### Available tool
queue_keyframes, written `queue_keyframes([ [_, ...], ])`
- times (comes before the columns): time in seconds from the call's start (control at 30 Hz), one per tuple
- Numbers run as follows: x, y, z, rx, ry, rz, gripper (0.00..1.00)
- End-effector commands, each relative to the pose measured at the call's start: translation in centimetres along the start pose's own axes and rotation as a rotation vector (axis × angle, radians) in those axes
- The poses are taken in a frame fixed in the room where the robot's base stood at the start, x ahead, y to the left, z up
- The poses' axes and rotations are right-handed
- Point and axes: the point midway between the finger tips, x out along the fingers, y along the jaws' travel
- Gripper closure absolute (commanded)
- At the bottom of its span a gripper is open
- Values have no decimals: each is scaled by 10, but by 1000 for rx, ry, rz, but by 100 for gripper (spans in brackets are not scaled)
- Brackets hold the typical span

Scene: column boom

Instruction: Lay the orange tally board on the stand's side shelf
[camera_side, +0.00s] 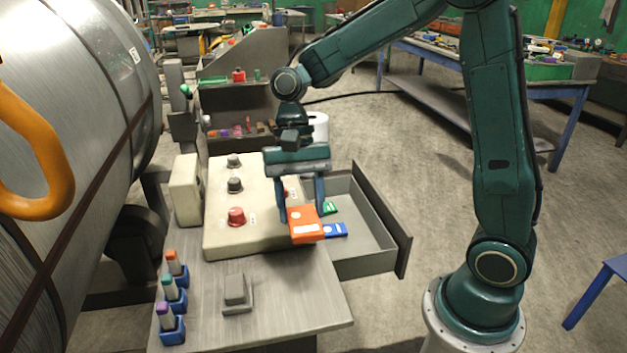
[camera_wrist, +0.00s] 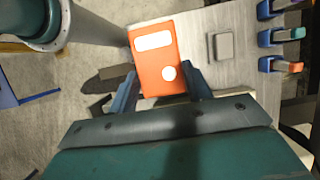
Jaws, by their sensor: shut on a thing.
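The orange tally board (camera_side: 306,232) is a flat orange plate with a white label strip and a white round spot. My gripper (camera_side: 302,213) is shut on it, one finger at each side edge, and holds it in front of the cream control box. In the wrist view, the board (camera_wrist: 158,62) reaches out past the fingers of my gripper (camera_wrist: 160,86). A grey flat surface (camera_side: 290,305) lies below and in front of the board. I cannot tell for sure whether this is the side shelf.
The cream control box (camera_side: 217,236) has knobs on top. An open drawer (camera_side: 365,250) at right holds a blue board (camera_side: 335,230) and a green board (camera_side: 329,209). A grey block (camera_side: 236,290) and marker pens in blue holders (camera_side: 174,295) stand on the grey surface, bare toward its right.

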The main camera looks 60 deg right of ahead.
Motion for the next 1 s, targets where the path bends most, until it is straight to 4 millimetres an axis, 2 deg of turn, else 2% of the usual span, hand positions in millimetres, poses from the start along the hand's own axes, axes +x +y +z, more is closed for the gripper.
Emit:
queue_keyframes([
  [0.1,23,1,-8,2,-4,5,73],
  [0.5,90,1,-37,2,-2,4,73],
  [0.7,104,0,-43,0,0,1,73],
  [1.0,110,0,-45,1,0,2,73],
])
